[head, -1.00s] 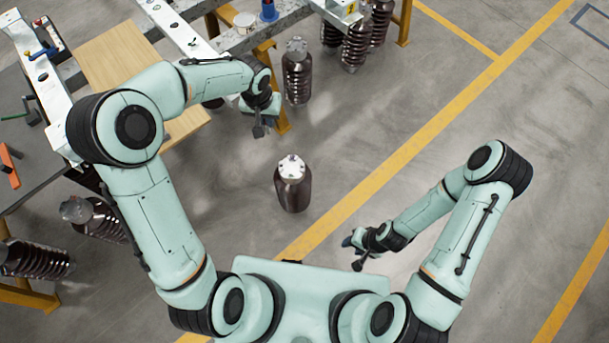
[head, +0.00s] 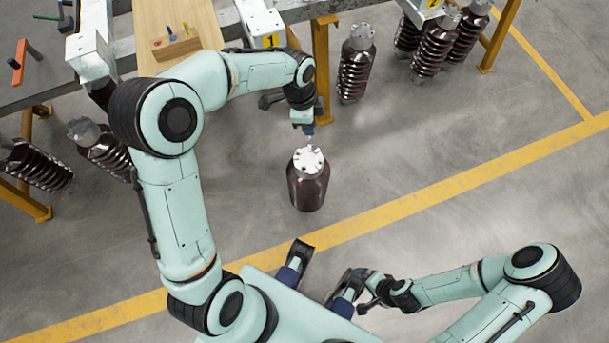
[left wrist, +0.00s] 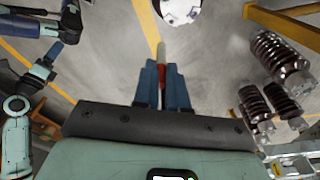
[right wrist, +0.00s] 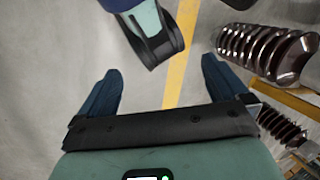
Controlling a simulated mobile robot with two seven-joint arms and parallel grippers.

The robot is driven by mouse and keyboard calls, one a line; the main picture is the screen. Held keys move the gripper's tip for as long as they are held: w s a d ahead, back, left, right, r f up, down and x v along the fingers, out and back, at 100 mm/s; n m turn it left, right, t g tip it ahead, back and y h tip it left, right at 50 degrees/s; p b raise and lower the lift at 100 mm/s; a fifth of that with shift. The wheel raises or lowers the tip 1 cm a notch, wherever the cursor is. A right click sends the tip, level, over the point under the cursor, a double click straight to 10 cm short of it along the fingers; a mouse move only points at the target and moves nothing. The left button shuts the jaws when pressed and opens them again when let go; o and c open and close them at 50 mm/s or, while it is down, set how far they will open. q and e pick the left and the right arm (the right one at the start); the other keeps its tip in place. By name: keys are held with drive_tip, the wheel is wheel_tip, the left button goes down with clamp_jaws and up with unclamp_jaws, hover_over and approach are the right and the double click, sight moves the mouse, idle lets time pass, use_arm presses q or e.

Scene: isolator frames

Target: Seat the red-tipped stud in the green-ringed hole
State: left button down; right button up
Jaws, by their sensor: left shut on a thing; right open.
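My left gripper (head: 309,128) is shut on the stud. In the left wrist view the stud's pale shaft (left wrist: 161,50) sticks out past the blue fingertips (left wrist: 162,88), and a red part shows between them. A dark brown insulator (head: 308,192) with a white top cap (head: 307,160) stands upright on the floor, just below my left gripper in the head view. The cap (left wrist: 180,10) is cut off at the top of the left wrist view, beyond the stud's end. No green ring can be made out. My right gripper (right wrist: 160,85) is open and empty, low and away from the insulator.
A bench with a wooden board (head: 200,15) and a peg block (head: 176,43) stands at the back left. Ribbed brown insulators (head: 356,72) stand behind; others lie tilted at the left (head: 38,166). Floor right of the insulator is clear.

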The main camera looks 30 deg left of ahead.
use_arm(q)
wheel_tip(320, 180, down, 4)
drive_tip(key=a+m+b, duration=0.1)
drive_tip(key=m+b, duration=0.3)
drive_tip(key=m, duration=0.2)
drive_tip(key=m+g+b, duration=0.1)
drive_tip(key=m+b, duration=0.1)
drive_tip(key=b, duration=0.4)
approach(304, 163)
drive_tip(key=f, duration=0.1)
drive_tip(key=s+d+f, duration=0.1)
drive_tip(key=f, duration=0.1)
drive_tip(key=s+d+f, duration=0.1)
drive_tip(key=f, duration=0.1)
drive_tip(key=shift+s+d+f, duration=0.1)
drive_tip(key=shift+d, duration=0.05)
use_arm(e)
drive_tip(key=w+d+f+t+h, duration=0.1)
drive_tip(key=w+d+f+t, duration=0.2)
drive_tip(key=w+f, duration=0.6)
wheel_tip(304, 163, down, 2)
drive_tip(key=shift+d+f+m, duration=0.1)
drive_tip(key=shift+d+m, duration=0.3)
drive_tip(key=shift+d, duration=0.2)
drive_tip(key=shift+s, duration=0.1)
